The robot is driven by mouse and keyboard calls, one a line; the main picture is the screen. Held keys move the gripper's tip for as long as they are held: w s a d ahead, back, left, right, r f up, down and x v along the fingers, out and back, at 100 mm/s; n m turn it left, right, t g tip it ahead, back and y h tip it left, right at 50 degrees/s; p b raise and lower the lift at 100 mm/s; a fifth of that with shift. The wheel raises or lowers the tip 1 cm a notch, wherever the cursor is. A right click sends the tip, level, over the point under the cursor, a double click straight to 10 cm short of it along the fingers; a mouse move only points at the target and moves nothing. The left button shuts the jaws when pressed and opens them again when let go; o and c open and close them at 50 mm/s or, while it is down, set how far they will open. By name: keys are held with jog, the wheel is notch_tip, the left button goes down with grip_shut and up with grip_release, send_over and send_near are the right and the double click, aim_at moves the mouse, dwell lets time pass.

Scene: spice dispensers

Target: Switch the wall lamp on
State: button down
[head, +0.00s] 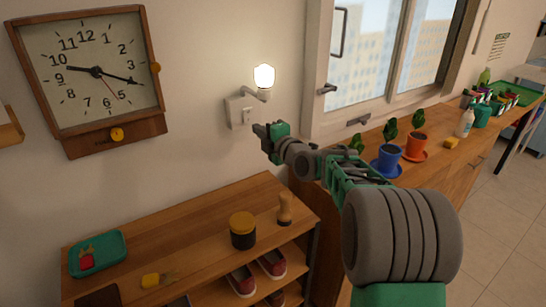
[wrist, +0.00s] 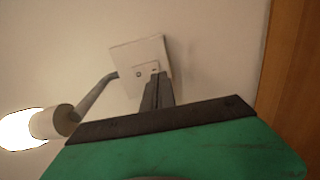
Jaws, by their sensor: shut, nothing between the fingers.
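The wall lamp (head: 264,76) is mounted on the wall right of the clock, and its bulb glows bright white. Its light wall plate (head: 238,111) carries a small switch (head: 247,115). In the wrist view the glowing lamp (wrist: 22,130) is at the left, with its arm running up to the square plate (wrist: 140,60). My gripper (head: 260,130) is shut and empty, just below and right of the plate. In the wrist view the fingertips (wrist: 158,80) overlap the lower part of the plate. They hide part of it, and I cannot tell whether they touch it.
A large clock (head: 90,75) hangs at left. At right, potted plants (head: 387,160) stand on a counter beneath the window (head: 385,50).

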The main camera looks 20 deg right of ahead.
jog(key=f+v, duration=0.2)
jog(key=v, duration=0.8)
jog(key=shift+b, duration=0.45)
jog(key=shift+d+f, duration=0.15)
jog(key=s+a+f+m+g+h+p, duration=0.2)
jog(key=s+a+f+m+g+p, duration=0.1)
jog(key=s+a+m+g+p, duration=0.4)
jog(key=s+d+f+m+g+h+p, duration=0.1)
jog(key=s+m+g, duration=0.2)
jog(key=s+m, duration=0.4)
jog(key=s+d+f+m+g+h+p, duration=0.1)
jog(key=s+f+m+g+h+p, duration=0.1)
jog(key=s+m, duration=0.5)
jog(key=s+g, duration=0.1)
jog(key=s, duration=0.5)
jog(key=shift+s+f+m+p, duration=0.2)
jog(key=shift+m+p, duration=0.1)
jog(key=shift+d, duration=0.15)
